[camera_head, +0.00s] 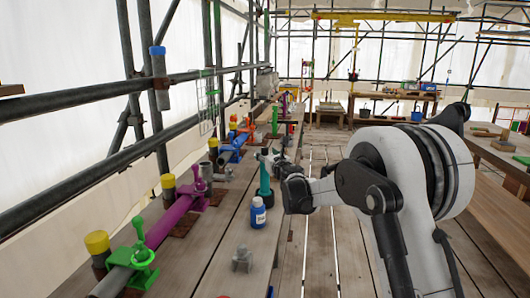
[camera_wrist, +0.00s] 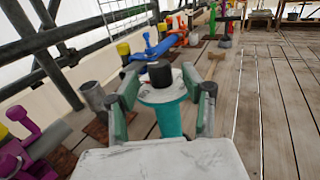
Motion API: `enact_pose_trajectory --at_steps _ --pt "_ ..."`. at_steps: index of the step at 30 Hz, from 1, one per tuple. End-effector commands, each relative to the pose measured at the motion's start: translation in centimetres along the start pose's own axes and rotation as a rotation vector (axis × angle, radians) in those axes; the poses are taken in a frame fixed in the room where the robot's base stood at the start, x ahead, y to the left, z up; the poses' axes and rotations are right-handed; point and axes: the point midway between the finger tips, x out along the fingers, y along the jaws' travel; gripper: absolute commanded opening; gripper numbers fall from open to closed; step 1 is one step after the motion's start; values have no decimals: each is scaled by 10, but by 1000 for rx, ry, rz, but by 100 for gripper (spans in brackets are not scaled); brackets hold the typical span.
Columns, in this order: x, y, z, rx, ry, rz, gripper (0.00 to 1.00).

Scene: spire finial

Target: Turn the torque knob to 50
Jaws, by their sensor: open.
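A teal post (camera_head: 265,180) stands upright on the plank bench. In the wrist view, its teal body (camera_wrist: 168,119) carries a pale round disc (camera_wrist: 150,94) with a black knob (camera_wrist: 160,74) on top, seemingly the torque knob. Any scale or number on the disc is too small to read. My gripper (camera_head: 268,156) is at the top of the post in the head view. In the wrist view my gripper (camera_wrist: 160,82) is open, with one green-padded finger on each side of the disc and knob. I cannot tell whether the fingers touch it.
Coloured clamps, including a green one (camera_head: 140,255) and a purple one (camera_head: 195,190), line the left pipe. Scaffold poles rise on the left.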

Motion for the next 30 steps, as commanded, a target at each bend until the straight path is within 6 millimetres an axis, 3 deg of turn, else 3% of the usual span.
enact_pose_trajectory --at_steps 6,12,18,30 --pt "-45 0 0 0 0 0 44" --pt "-75 0 0 0 0 -1 44" --pt "-87 0 0 0 0 -1 44" --pt "-91 -2 4 17 -2 -8 44"
